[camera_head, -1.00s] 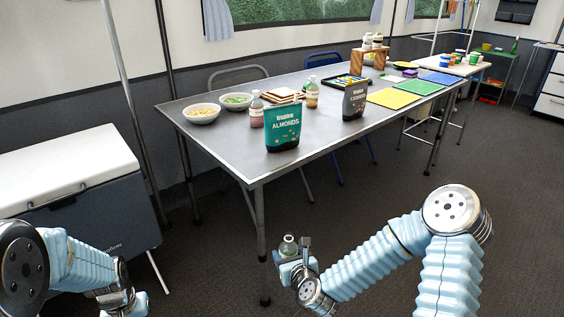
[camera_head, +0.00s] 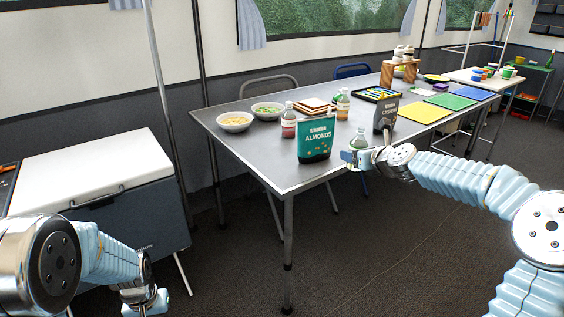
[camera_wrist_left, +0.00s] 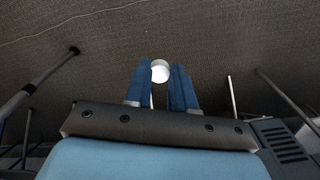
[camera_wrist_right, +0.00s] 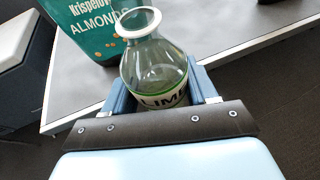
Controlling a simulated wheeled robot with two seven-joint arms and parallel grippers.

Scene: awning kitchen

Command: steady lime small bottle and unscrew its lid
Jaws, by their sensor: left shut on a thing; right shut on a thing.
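The lime small bottle (camera_head: 359,141) is clear glass with a green band and a "LIME" label, seen in the right wrist view (camera_wrist_right: 155,68). Its mouth is open, with no lid on it. My right gripper (camera_head: 354,157) is shut around its body and holds it, slightly tilted in the right wrist view, by the table's front edge. The round white lid (camera_wrist_left: 160,71) is between the blue fingertips of my left gripper (camera_wrist_left: 163,78), which is shut on it. In the head view my left gripper (camera_head: 148,304) is low at the bottom left, far from the bottle; the lid is hidden there.
The grey table (camera_head: 262,165) carries the almonds bag (camera_head: 316,139), the cashews bag (camera_head: 385,114), two bowls (camera_head: 235,122), two sauce bottles (camera_head: 343,104) and coloured mats (camera_head: 425,112). A white-lidded cooler (camera_head: 95,170) stands at left. The table's near left corner is bare.

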